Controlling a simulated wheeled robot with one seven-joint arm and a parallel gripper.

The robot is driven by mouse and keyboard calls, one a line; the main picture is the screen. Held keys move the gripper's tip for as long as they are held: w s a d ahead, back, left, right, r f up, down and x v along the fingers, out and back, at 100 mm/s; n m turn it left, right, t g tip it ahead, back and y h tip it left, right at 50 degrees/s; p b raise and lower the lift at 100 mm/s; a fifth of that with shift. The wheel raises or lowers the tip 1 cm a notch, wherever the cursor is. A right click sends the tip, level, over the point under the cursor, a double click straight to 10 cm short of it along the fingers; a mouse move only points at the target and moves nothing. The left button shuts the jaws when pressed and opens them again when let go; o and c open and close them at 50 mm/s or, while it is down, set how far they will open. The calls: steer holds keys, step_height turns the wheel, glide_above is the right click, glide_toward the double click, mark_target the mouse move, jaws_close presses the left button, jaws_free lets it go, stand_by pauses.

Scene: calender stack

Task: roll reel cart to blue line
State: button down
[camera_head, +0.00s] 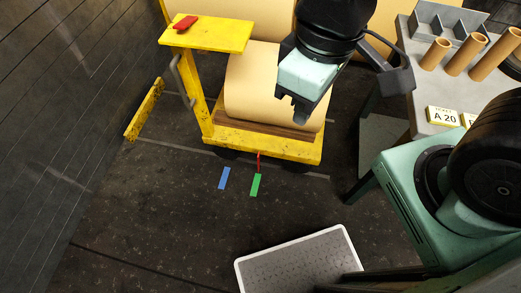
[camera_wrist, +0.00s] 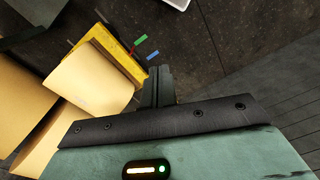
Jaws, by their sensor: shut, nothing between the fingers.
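The yellow reel cart (camera_head: 263,143) stands on the dark floor and carries a large tan paper reel (camera_head: 262,95); both also show at the left of the wrist view, as the cart (camera_wrist: 112,50) and the reel (camera_wrist: 92,80). A red pointer (camera_head: 259,162) hangs at the cart's front edge, just above the green line (camera_head: 256,185). The blue line (camera_head: 224,178) lies to the left of the green one. A grey handle (camera_head: 182,80) is on the cart's left post. My gripper (camera_head: 300,113) is shut and empty, in front of the reel in the head view.
A yellow floor stop (camera_head: 145,110) stands left of the cart by the dark wall (camera_head: 50,110). A grey table (camera_head: 400,110) with cardboard tubes (camera_head: 468,55) and number cards is at the right. A white-rimmed mat (camera_head: 300,262) lies in front. Floor around the lines is clear.

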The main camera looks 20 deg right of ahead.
steer(key=c, duration=1.3)
jaws_free()
steer(key=shift+c, duration=0.2)
steer(key=m+t+y+b, duration=0.3)
steer(key=t+y+b, duration=0.4)
steer(key=t+b, duration=1.85)
glide_toward(179, 82)
steer(key=w+r+g+b, duration=0.2)
steer(key=g+b, duration=0.1)
steer(key=w+a+r+g+b, duration=0.1)
steer(key=w+r+g+b, duration=0.1)
steer(key=w+g+b, duration=0.1)
steer(key=w+a+r+g+b, duration=0.1)
steer(key=w+r+g+b, duration=0.1)
steer(key=b, duration=0.3)
steer(key=shift+w+a+r+g, duration=0.25)
steer(key=shift+w+r+g, duration=0.1)
steer(key=shift+w+g, duration=0.25)
steer(key=shift+s, duration=0.1)
steer(key=shift+c, duration=0.3)
jaws_close()
